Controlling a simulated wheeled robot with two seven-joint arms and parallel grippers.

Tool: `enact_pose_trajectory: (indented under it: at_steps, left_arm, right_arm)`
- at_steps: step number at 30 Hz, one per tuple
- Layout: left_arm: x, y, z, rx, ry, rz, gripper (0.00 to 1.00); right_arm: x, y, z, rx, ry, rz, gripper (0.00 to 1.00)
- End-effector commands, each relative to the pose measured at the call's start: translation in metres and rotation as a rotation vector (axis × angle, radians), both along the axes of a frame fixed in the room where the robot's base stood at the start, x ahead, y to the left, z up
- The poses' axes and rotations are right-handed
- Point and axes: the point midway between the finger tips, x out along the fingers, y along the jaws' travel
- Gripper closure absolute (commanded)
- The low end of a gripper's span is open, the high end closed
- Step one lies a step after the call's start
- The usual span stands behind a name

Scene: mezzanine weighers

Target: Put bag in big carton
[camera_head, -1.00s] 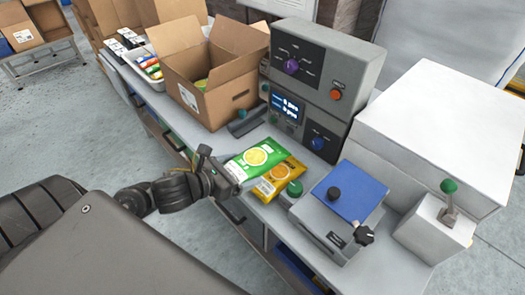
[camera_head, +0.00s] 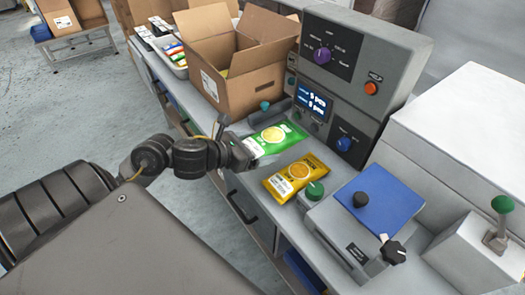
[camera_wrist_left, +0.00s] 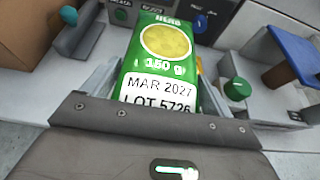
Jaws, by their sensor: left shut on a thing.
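A green bag (camera_head: 272,139) with a yellow round picture is held by my left gripper (camera_head: 243,154), which is shut on its near end. In the left wrist view the green bag (camera_wrist_left: 163,60) sticks out between the fingers, its date and lot label facing the camera. An orange bag (camera_head: 295,177) lies on the bench to the right of the green one. My right gripper is not in view.
A grey control box (camera_head: 345,80) with knobs and a display stands behind the bags. A scale-like device with a blue plate (camera_head: 372,203) is to the right, near a large white box (camera_head: 470,140). A white tray (camera_head: 172,60) of packets sits left of the carton.

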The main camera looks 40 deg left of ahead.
Motion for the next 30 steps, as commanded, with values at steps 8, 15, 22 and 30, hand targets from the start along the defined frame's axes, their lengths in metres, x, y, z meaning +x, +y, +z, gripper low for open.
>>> enact_pose_trajectory:
  at_steps: [8,15,22,30]
  left_arm:
    - [0.035,0.02,-0.022,-0.008,0.004,0.008,0.4]
    - [0.059,0.034,-0.057,-0.006,0.002,0.007,0.4]
    - [0.068,0.039,-0.067,-0.001,-0.001,0.004,0.4]
    - [0.072,0.041,-0.09,-0.008,0.003,0.008,0.4]
  right_arm:
    - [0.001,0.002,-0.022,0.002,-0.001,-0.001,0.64]
    - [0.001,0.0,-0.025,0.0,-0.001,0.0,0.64]
    - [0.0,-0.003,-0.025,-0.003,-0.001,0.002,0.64]
    - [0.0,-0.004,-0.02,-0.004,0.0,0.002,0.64]
